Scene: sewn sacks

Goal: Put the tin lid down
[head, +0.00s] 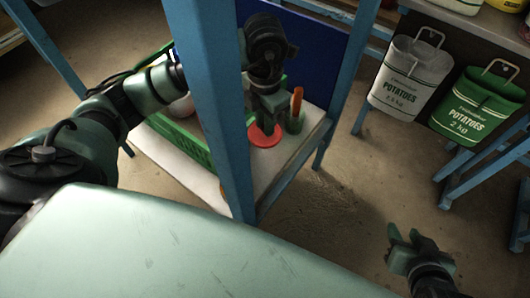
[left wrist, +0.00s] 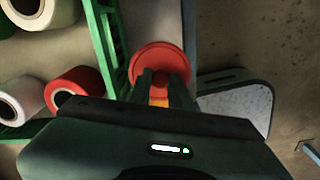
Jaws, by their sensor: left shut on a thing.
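The tin lid (head: 264,136) is a red disc at the tips of my left gripper (head: 266,118), low over the pale shelf board in the head view. In the left wrist view the round red lid (left wrist: 160,60) shows just beyond the two fingers of my left gripper (left wrist: 165,82), which are shut on it. A small orange patch shows between these fingers. The exact grip and any gap between lid and board are hidden. My right gripper (head: 411,243) is empty, fingers apart, over the floor at the lower right.
A blue post (head: 215,100) stands in front of the shelf board (head: 290,150). A green crate (head: 180,141) lies left of the lid; spools (left wrist: 75,88) show in the wrist view. An orange-and-green item (head: 297,106) stands close right. Potato sacks (head: 405,75) hang further right.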

